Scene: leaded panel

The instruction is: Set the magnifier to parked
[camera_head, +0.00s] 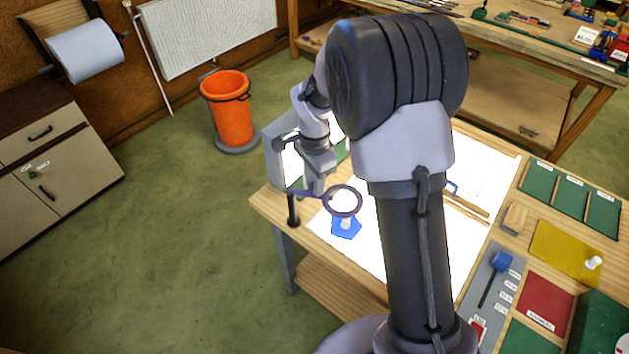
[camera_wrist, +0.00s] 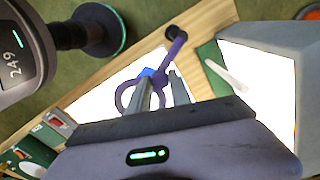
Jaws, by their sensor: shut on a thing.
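The magnifier (camera_head: 328,192) is a purple ring on a short purple arm, hinged on a dark post (camera_head: 293,212) at the near-left corner of the bench. In the head view its ring points right, over the white lit panel (camera_head: 370,255). My gripper (camera_head: 316,190) is at the magnifier's arm, between post and ring. In the wrist view the magnifier (camera_wrist: 172,52) runs down from the pivot, and my gripper (camera_wrist: 160,80) has a finger on each side of its arm, shut on it. One finger partly covers the ring.
A grey box with a bright face (camera_head: 277,158) stands close behind my gripper. Green trays (camera_head: 570,195) and a yellow mat (camera_head: 566,250) are at the right. Open floor lies left of the bench.

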